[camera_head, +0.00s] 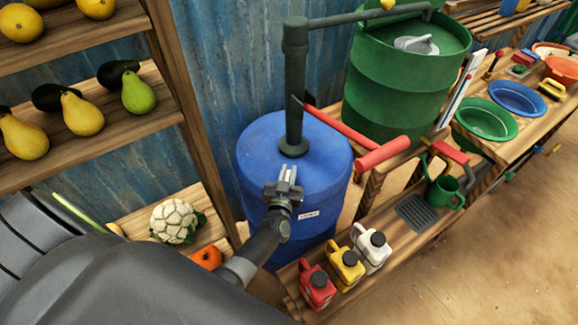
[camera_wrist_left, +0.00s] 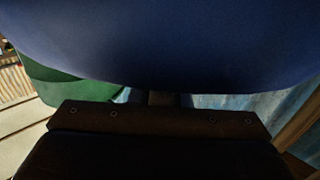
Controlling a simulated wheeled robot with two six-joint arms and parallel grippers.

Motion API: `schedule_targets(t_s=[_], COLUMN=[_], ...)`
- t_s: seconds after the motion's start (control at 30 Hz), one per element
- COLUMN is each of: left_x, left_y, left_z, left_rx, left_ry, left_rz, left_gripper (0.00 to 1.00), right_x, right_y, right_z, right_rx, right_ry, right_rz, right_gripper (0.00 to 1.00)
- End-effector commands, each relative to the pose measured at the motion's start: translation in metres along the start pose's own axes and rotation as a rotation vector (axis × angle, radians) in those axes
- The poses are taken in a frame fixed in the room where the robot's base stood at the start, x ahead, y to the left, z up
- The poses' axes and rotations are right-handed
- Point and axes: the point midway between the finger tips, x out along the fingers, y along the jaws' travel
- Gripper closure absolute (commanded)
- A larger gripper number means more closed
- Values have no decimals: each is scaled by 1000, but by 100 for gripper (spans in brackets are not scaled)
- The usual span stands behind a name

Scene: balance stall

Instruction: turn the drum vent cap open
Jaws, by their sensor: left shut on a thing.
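The blue drum (camera_head: 258,165) stands in the middle of the head view, with a dark pump pipe rising from its lid. My left gripper (camera_head: 287,176) is at the near part of the drum's lid, in front of the pipe's base. It is shut on the vent cap, which is mostly hidden by the fingers, so I cannot tell how far it is turned. In the left wrist view, the drum's blue surface (camera_wrist_left: 160,45) fills the top, above the dark gripper body. My right gripper is not in view.
The pump's red lever (camera_head: 382,153) reaches right from the pipe. A green barrel (camera_head: 385,90) stands behind. Red, yellow and white jugs (camera_head: 345,265) sit on the low bench at front right. A produce shelf (camera_head: 130,120) is at left, with a cauliflower (camera_head: 176,220) low down.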

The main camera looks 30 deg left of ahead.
Motion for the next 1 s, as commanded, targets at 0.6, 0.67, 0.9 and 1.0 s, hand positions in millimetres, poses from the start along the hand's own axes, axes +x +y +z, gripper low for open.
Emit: schedule_targets(t_s=[0.6,0.67,0.9,1.0], left_x=[0,0,-2,-3], left_y=[-6,-8,-10,-11], left_z=[0,0,0,0], left_rx=[-3,-3,-1,0], left_ry=[4,6,6,6], left_rz=[-477,-524,-668,-708], left_gripper=[100,100,100,100], right_x=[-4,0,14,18], right_y=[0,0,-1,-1], right_z=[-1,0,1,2], right_rx=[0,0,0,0], right_ry=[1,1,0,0], right_rz=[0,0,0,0], right_gripper=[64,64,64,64])
